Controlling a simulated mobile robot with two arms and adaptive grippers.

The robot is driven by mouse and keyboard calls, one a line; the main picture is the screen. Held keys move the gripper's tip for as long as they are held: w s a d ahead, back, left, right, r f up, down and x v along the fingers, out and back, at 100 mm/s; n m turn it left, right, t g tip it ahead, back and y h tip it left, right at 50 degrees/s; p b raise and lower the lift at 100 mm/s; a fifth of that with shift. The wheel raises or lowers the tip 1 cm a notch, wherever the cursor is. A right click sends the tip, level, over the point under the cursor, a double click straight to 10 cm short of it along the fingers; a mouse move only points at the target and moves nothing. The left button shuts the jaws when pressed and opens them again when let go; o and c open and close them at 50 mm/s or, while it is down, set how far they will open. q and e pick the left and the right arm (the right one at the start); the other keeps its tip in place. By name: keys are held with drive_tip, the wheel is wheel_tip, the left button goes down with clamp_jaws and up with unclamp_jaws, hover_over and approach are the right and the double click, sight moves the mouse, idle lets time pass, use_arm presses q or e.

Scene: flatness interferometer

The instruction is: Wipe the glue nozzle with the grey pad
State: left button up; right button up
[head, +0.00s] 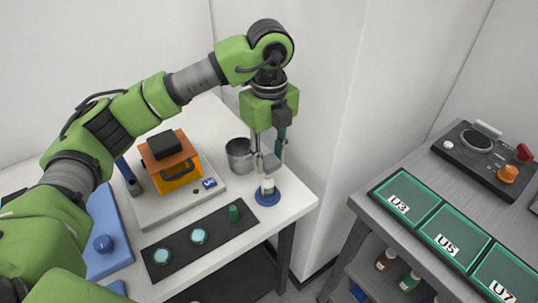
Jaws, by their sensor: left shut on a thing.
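My left gripper (269,154) points straight down at the right end of the white bench. It is shut on a small grey block, which looks like the grey pad (271,163). Right below the pad stands a small pale glue bottle (267,186) on a round blue base (267,198). The nozzle at the bottle's top is hidden or too small to make out behind the pad. The pad is at or just above the bottle's top; I cannot tell whether they touch. My right gripper is not in view.
A metal cup (239,157) stands just left of the gripper. A dark mat (180,245) holds two pale discs and a green cylinder (233,213). An orange device (176,168) stands further left. At right is a grey table with green trays (405,197) and a control box (484,160).

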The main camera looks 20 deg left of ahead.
use_arm(q)
drive_tip(key=shift+a, duration=0.6)
drive_tip(key=shift+d, duration=0.15)
drive_tip(key=shift+d, duration=0.6)
drive_tip(key=shift+a, duration=0.1)
drive_tip(key=shift+a+b, duration=0.35)
drive_tip(key=shift+a, duration=0.3)
drive_tip(key=shift+d, duration=0.2)
drive_tip(key=shift+d, duration=0.55)
